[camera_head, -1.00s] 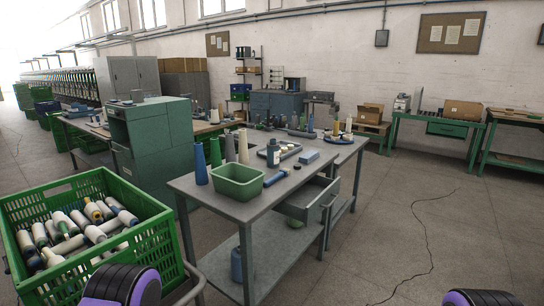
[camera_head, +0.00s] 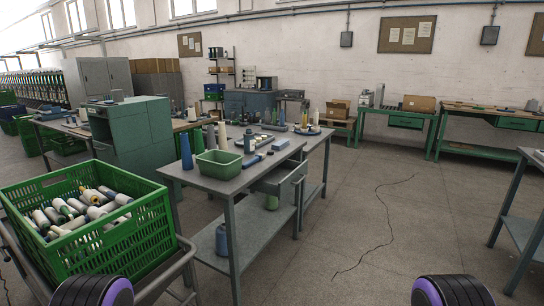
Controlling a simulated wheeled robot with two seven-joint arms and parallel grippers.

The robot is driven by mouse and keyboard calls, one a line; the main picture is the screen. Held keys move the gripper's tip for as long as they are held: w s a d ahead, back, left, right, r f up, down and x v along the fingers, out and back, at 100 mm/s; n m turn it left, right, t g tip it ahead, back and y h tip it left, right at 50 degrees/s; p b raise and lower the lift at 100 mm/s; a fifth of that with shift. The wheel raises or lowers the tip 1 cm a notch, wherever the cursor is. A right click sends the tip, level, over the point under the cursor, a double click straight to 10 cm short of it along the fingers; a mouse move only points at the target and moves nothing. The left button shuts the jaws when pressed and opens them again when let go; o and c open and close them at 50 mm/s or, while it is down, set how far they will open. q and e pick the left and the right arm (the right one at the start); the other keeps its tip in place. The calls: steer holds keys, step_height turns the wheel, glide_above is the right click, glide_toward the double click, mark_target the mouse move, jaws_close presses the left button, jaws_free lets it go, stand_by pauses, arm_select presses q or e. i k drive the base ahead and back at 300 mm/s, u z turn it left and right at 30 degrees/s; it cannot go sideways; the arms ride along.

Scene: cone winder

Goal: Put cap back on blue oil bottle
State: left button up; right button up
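A larger blue container (camera_head: 222,240) stands on the bench's lower shelf. I cannot make out a loose cap among the small items on the bench. Neither of my grippers is in view; only dark, purple-ringed parts of my arms show at the bottom edge.
A green crate (camera_head: 135,238) of yarn cones stands on a cart at left. Another table (camera_head: 522,232) stands at right.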

mark_target(248, 136)
steer(key=z, duration=0.65)
steer(key=i, duration=1.3)
steer(key=u, duration=0.2)
